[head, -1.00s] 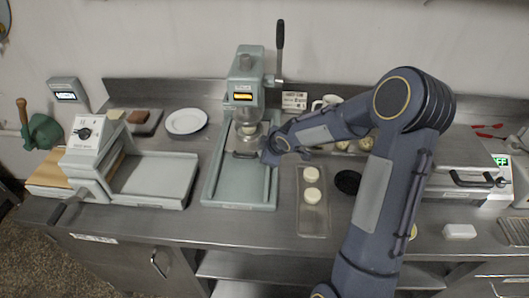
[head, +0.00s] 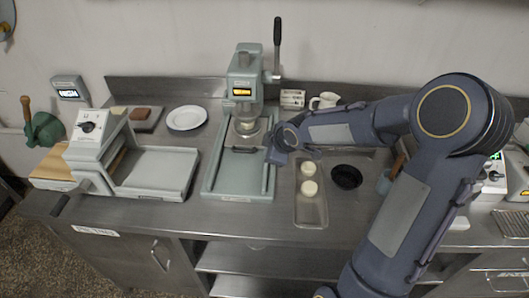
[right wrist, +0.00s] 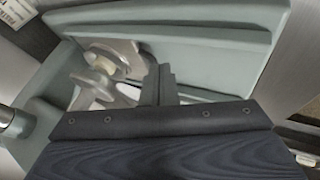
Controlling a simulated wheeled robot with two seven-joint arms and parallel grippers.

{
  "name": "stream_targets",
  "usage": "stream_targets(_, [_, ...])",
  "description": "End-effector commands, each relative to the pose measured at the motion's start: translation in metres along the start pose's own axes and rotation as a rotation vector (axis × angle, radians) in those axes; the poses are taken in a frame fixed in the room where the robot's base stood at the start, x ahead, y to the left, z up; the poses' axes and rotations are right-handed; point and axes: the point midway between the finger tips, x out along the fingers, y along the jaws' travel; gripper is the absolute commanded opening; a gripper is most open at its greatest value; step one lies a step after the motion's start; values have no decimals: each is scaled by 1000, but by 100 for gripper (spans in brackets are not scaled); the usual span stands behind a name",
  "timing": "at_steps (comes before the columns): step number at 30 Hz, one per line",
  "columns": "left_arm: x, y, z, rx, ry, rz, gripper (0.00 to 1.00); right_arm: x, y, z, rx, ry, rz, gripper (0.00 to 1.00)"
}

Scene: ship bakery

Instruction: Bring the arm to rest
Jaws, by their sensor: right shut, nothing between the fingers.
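My right arm reaches in from the lower right in the head view. Its gripper (head: 279,157) is at the right edge of the grey-green press (head: 212,182), beside the press's tray. In the right wrist view the fingers (right wrist: 159,86) are together with nothing between them, in front of the press's grey-green body (right wrist: 190,28) and its round metal parts (right wrist: 112,62). The upper arm and elbow hide part of the counter on the right. My left gripper is not in view.
A steel tray (head: 311,222) with two pale dough rounds (head: 309,178) lies right of the press, with a black bowl (head: 346,177) beside it. A slicer-like machine (head: 150,172) and white plate (head: 186,118) stand left. The press's lever (head: 277,45) stands upright.

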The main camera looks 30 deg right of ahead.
Motion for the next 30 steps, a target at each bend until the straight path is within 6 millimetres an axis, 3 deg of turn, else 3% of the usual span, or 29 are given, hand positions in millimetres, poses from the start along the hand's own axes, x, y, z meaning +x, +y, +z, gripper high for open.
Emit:
stream_targets(3, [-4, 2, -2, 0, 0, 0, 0, -20, 1, 0, 2, 0, 2, 0])
stream_targets(14, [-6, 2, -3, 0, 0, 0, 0, -34, -2, 0, 6, -3, -2, 0])
stream_targets(17, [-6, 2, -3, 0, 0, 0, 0, -52, -9, 0, 63, -22, -2, 0])
stream_targets(20, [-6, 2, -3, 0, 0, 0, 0, -89, -29, 4, 203, -55, -6, 0])
stream_targets(24, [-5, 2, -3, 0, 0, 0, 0, -149, -79, 16, 510, -84, -37, 0])
stream_targets(30, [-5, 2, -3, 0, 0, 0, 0, -201, -158, 29, 919, -60, -158, 0])
